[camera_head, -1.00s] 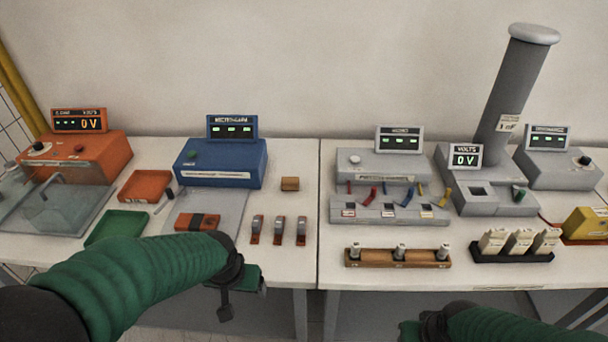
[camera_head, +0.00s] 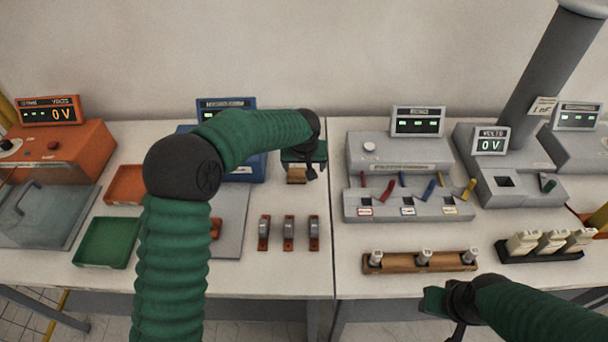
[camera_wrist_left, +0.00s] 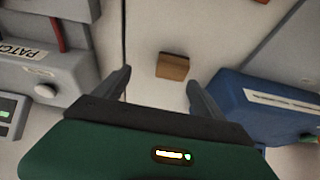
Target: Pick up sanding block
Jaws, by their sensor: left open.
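The sanding block (camera_head: 297,175) is a small brown block on the white table, just right of the blue instrument. In the left wrist view the sanding block (camera_wrist_left: 173,66) lies beyond the fingertips, in the gap between the two fingers and nearer the right one. My left gripper (camera_head: 304,163) is above and behind the block in the head view and partly covers it. In the left wrist view my left gripper (camera_wrist_left: 160,78) is open and empty. My right gripper (camera_head: 445,305) is low at the front edge of the table; its fingers are not clear.
The blue instrument (camera_wrist_left: 260,105) stands close beside the left gripper. A grey panel (camera_head: 400,205) with coloured levers is on its other side. Several small orange-based parts (camera_head: 288,235) stand in front of the block. A wooden rack (camera_head: 420,262) and a green tray (camera_head: 105,242) are farther off.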

